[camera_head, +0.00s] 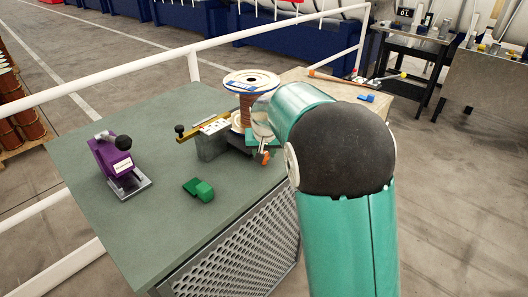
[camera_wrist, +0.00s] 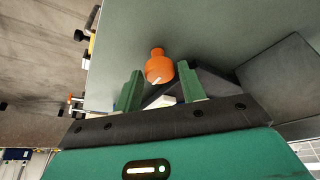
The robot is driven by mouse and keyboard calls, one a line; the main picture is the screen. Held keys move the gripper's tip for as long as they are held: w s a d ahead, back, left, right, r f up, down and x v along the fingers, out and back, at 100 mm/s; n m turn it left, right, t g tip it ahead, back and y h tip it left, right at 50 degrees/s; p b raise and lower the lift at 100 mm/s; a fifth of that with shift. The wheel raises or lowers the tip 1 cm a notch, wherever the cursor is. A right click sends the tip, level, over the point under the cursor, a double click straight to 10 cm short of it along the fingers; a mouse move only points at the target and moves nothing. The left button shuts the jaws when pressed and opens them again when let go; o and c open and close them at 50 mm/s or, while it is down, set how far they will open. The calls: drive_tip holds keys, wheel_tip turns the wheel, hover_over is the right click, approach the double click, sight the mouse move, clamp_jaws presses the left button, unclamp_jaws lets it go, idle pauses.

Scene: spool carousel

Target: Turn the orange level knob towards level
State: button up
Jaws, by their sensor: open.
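The orange level knob (camera_wrist: 159,68) shows in the wrist view just beyond and between the fingertips of my gripper (camera_wrist: 158,82). It has a pale mark on its face. The two green fingers are apart, with nothing visible held between them. In the head view the knob (camera_head: 264,156) is a small orange shape at the right edge of the green table, at the foot of the spool carousel (camera_head: 213,142). My teal arm hides much of that area, and my gripper is mostly hidden there. I cannot tell if the fingers touch the knob.
A copper-wound spool (camera_head: 252,84) stands on the carousel. A purple device (camera_head: 115,163) and a green block (camera_head: 200,190) rest on the green table (camera_head: 150,235). White railings (camera_head: 120,82) run behind the table. The table's front middle is clear.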

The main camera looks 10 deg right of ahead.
drive_tip(key=c, duration=0.7)
drive_tip(key=shift+n, duration=0.5)
drive_tip(key=n, duration=0.1)
drive_tip(key=n+y, duration=0.1)
drive_tip(key=shift+d+n, duration=0.2)
drive_tip(key=shift+n, duration=0.1)
drive_tip(key=n+y, duration=0.1)
drive_tip(key=n, duration=0.1)
drive_tip(key=shift+d+n, duration=0.1)
drive_tip(key=shift+n, duration=0.3)
drive_tip(key=n+g+y, duration=0.1)
drive_tip(key=n, duration=0.3)
drive_tip(key=shift+n+y, duration=0.3)
drive_tip(key=shift+y, duration=0.1)
drive_tip(key=shift+w+d+n+g+y, duration=0.1)
drive_tip(key=shift+n+g+y, duration=0.5)
drive_tip(key=shift+n, duration=1.3)
